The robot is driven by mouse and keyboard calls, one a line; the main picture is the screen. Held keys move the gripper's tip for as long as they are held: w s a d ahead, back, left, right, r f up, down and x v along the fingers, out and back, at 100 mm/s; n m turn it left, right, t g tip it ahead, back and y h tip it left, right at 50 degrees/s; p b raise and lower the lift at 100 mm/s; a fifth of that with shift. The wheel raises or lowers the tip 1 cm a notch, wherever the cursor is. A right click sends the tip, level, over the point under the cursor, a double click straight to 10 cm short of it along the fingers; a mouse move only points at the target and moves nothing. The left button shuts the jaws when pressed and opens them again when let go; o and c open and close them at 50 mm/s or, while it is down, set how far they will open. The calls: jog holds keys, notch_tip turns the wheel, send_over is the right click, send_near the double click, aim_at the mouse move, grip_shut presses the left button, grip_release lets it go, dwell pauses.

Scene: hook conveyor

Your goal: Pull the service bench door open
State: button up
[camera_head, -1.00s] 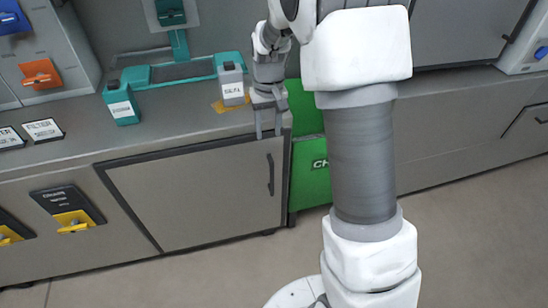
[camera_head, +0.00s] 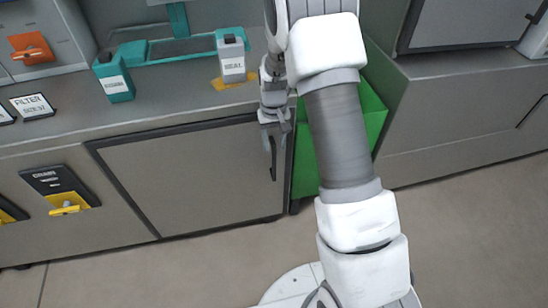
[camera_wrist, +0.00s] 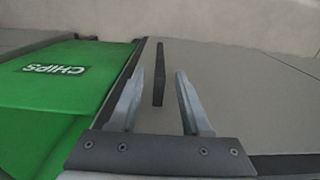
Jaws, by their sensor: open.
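The service bench door (camera_head: 190,180) is a grey panel with a dark frame, and it looks shut in the head view. Its dark vertical handle (camera_head: 273,160) is near the door's right edge. In the wrist view the handle (camera_wrist: 159,73) stands between the two fingers, toward their tips. My gripper (camera_wrist: 155,85) is open, with a gap on each side of the handle. In the head view my gripper (camera_head: 273,140) is at the handle's upper part, and its fingers partly cover it. I cannot tell how deep the handle sits between the fingers.
A green chips bin (camera_head: 305,165) stands just right of the door and also shows in the wrist view (camera_wrist: 65,95). A grey bottle (camera_head: 231,58) and a teal bottle (camera_head: 115,80) stand on the bench top. The floor before the door is clear.

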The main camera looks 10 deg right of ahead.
notch_tip(320, 180, down, 5)
jog(key=shift+f+b, duration=0.15)
jog(key=shift+b, duration=0.45)
grip_shut()
dwell(1.1)
